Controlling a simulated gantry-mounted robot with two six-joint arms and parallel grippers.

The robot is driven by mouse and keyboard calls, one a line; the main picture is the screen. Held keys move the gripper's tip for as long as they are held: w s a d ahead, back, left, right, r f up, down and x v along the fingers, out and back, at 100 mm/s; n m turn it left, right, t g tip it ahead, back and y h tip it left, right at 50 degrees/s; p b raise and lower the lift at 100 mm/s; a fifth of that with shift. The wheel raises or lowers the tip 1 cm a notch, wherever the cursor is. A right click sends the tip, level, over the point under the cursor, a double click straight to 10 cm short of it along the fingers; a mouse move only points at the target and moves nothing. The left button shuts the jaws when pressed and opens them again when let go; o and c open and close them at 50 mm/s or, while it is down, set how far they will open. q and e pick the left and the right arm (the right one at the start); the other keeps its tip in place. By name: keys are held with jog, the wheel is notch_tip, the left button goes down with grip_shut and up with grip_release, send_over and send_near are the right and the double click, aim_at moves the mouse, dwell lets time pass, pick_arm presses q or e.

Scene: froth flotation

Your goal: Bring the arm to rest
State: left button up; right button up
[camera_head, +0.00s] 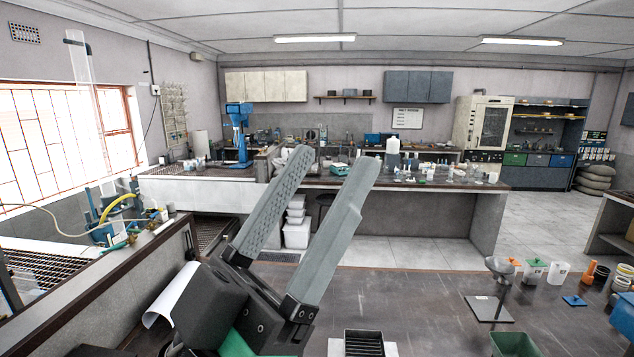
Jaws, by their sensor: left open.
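My left gripper (330,165) is large in the middle of the head view. Its two long grey fingers point up and to the right, spread apart with a clear gap. Nothing is between them. It is held in the air above the near dark bench (420,300). The wrist hides part of the bench's left side. My right gripper does not show.
A funnel on a stand (500,268), a green bin (513,345), a black grated tray (364,343) and several small containers stand on the near bench. A raised ledge (90,285) runs along the left.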

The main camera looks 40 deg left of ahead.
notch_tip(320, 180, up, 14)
jog(key=p, duration=1.3)
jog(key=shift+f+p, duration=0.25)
jog(key=shift+p, duration=0.05)
